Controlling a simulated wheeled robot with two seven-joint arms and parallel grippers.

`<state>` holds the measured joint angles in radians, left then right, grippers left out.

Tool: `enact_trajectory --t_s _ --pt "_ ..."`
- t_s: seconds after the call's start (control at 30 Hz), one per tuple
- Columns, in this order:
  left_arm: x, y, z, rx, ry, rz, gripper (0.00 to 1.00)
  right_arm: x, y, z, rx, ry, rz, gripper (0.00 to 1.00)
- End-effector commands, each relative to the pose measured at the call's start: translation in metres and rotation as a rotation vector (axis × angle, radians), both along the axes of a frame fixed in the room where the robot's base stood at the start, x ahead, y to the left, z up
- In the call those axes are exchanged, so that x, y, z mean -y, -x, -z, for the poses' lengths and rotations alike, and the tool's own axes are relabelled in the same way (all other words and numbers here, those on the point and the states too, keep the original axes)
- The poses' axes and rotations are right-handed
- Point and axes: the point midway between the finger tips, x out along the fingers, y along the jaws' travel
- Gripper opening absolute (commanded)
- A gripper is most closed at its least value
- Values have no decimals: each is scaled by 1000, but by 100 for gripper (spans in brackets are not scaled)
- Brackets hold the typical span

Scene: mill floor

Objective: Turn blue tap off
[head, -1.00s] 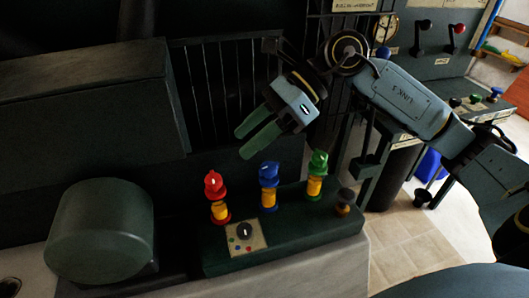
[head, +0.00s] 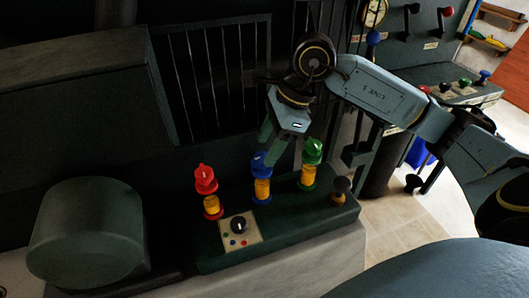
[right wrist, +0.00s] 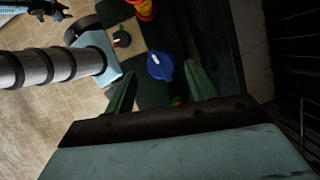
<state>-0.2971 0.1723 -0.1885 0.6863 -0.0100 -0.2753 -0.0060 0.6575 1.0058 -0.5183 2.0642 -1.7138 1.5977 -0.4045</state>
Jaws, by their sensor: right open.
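The blue tap (head: 261,170) stands upright on a dark green bench, a blue knob over a yellow body with a blue base. It is the middle one of three taps. My right gripper (head: 270,154) is open and empty, its green fingers pointing down just above and beside the blue knob. In the right wrist view the blue knob (right wrist: 160,66) shows between and beyond the two fingertips. The fingers partly overlap the tap in the head view, and I cannot tell whether they touch it.
A red tap (head: 206,183) stands left of the blue one and a green tap (head: 311,153) close on its right. A dial panel (head: 240,231) is in front. A dark knob (head: 341,187) sits at the bench's right end. A barred grille (head: 212,75) is behind.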

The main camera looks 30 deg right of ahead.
Motion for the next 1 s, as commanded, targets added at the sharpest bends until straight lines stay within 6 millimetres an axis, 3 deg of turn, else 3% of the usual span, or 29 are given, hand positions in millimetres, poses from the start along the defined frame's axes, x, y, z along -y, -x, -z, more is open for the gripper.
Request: enact_trajectory --t_s 0.2,0.53,0.87,1.0 --pt "2 -5 0 -1 0 -4 36 -8 -3 21 0 0 1 56" --pt "2 -5 0 -4 0 -4 36 -9 -4 24 0 0 1 56" --pt "2 -5 0 -4 1 -5 36 -9 -4 24 0 0 0 14" --pt "2 -4 1 -6 0 -6 36 -9 -4 24 0 0 16 11"
